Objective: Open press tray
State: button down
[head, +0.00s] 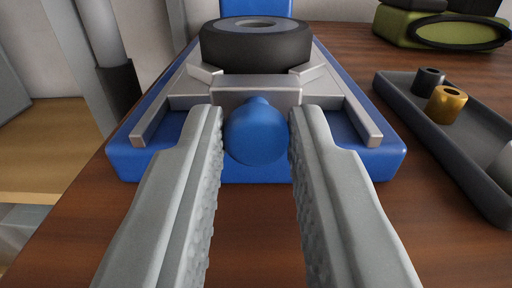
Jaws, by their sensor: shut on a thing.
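A press with a blue base (370,160) stands on the wooden bench. Its grey metal tray (256,92) has side rails and angled jaws, and a black ring-shaped part (256,44) sits at its back. A round blue knob (255,134) sticks out from the front of the tray. My gripper (255,130) is shut on the blue knob, one grey finger at its left side and one at its right. The knob hides part of the tray front.
A dark tray (462,160) at the right holds a black bushing (428,82), a brass bushing (446,104) and a partly cut-off grey piece. A green and black object (440,28) lies at the back right. Bare bench wood (430,235) shows at the front right.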

jog(key=s, duration=0.6)
jog(key=shift+s+a, duration=0.1)
jog(key=shift+s, duration=0.25)
jog(key=c, duration=1.3)
grip_release()
jog(key=shift+o, duration=0.2)
jog(key=s, duration=1.7)
jog(key=shift+s+a, duration=0.2)
jog(key=shift+a, duration=0.1)
